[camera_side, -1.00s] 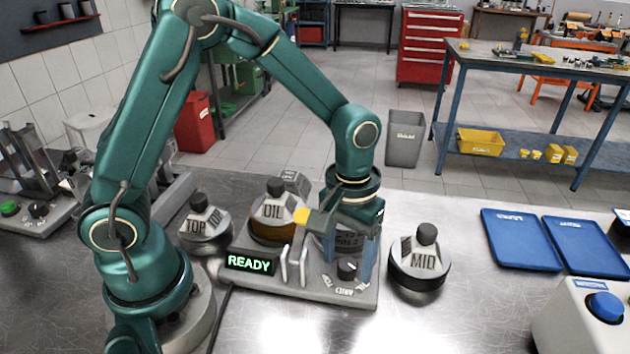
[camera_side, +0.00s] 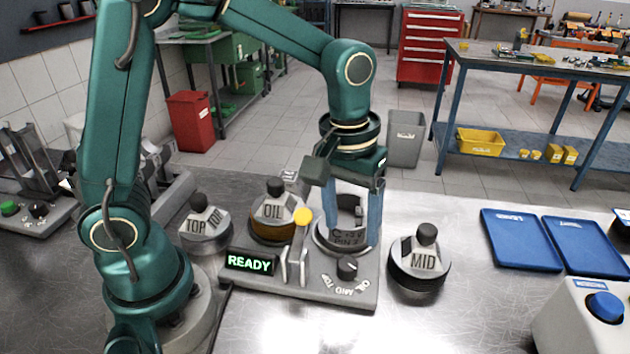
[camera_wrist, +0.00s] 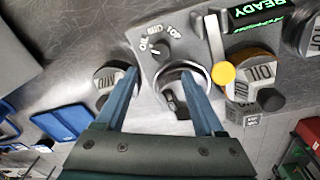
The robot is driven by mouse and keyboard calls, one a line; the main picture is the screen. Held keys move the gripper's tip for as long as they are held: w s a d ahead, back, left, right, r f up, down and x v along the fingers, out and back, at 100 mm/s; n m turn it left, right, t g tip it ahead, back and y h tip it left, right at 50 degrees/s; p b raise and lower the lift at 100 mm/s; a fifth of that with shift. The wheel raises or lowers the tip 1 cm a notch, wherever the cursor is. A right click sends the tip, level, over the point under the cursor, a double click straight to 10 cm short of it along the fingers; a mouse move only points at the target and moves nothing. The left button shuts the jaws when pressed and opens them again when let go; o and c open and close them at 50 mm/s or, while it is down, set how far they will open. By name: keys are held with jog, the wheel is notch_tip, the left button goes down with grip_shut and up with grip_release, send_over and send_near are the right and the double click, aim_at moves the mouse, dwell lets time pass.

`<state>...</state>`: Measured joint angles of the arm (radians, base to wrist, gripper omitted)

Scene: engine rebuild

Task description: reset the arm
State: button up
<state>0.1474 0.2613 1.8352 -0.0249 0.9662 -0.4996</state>
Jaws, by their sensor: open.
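My gripper (camera_side: 352,232) is open, pointing down above a grey fixture (camera_side: 320,288). The fixture has a lit READY display (camera_side: 249,263), a lever with a yellow knob (camera_side: 302,216) and a black dial (camera_side: 347,267).
A TOP canister (camera_side: 203,222) stands left and a MID canister (camera_side: 422,262) right. Two blue trays (camera_side: 520,240) and a white box with a blue button (camera_side: 604,307) are at the right. The bench front is clear.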

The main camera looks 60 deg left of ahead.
jog(key=s+a+r+m+t, duration=0.2)
jog(key=s+r, duration=0.1)
jog(key=s, duration=0.2)
jog(key=s+a+r+m+t, duration=0.2)
jog(key=s, duration=0.4)
jog(key=shift+a+r+t, duration=0.25)
jog(key=shift+r+t, duration=0.05)
jog(key=shift+r, duration=0.1)
